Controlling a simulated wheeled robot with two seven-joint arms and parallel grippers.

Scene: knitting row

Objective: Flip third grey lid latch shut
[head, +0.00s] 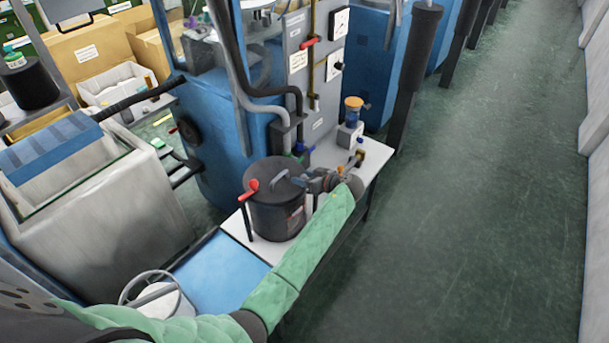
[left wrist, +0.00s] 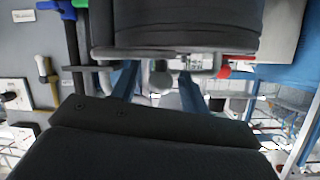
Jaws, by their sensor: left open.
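A dark drum (head: 277,212) with a dark lid (head: 268,180) and a grey lid handle stands on the white bench top. A red latch lever (head: 249,190) sticks up at the lid's left edge; red also shows by the rim in the left wrist view (left wrist: 224,72). My left gripper (head: 318,182) is at the drum's right side, by the lid rim. In the left wrist view its two fingers are apart, with a grey rounded latch part (left wrist: 160,78) between them. I cannot tell whether they touch it or how that latch stands. My right gripper is not in view.
Grey and black hoses and a grey panel (head: 300,75) rise behind the drum. An orange-capped blue fitting (head: 353,108) stands at the back right of the bench. The green floor (head: 490,200) is clear on the right.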

